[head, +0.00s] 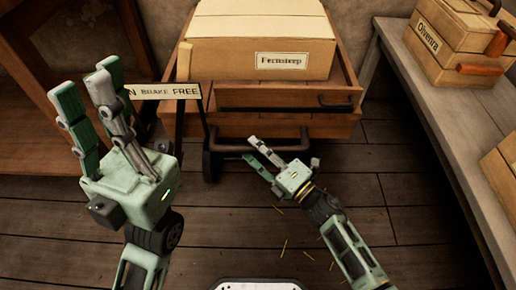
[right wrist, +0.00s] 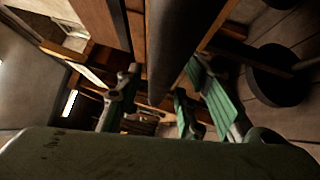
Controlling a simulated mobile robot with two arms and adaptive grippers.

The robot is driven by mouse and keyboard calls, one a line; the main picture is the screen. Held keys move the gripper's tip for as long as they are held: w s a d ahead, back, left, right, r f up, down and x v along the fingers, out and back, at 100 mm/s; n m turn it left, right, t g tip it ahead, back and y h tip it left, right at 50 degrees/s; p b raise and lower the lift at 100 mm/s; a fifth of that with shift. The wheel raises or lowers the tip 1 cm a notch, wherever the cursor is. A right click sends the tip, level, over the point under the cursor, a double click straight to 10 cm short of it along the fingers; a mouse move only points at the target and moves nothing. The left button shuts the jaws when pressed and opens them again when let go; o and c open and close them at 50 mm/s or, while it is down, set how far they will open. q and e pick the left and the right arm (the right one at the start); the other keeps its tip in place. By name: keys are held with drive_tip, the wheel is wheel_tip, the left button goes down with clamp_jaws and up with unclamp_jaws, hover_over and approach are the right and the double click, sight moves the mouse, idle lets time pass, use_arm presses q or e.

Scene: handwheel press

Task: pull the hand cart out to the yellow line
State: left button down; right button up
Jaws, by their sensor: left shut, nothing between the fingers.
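The hand cart (head: 258,125) is a wooden bed on a dark frame, at top centre in the head view. A dark bar handle (head: 240,149) runs low across its front. My right gripper (head: 256,153) is at this handle, with its fingers apart. In the right wrist view a dark bar (right wrist: 160,45) lies between the spread fingers; I cannot tell whether they touch it. My left gripper (head: 85,95) is raised at the left, away from the handle, shut and empty. No yellow line shows.
A large labelled box (head: 260,35) rides on the cart. A "BRAKE FREE" sign (head: 170,91) stands at its left. A bench (head: 425,85) with crates (head: 460,45) lines the right side, and wooden furniture (head: 40,140) the left. The plank floor (head: 400,205) in front is mostly clear.

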clamp_jaws()
idle(0.4)
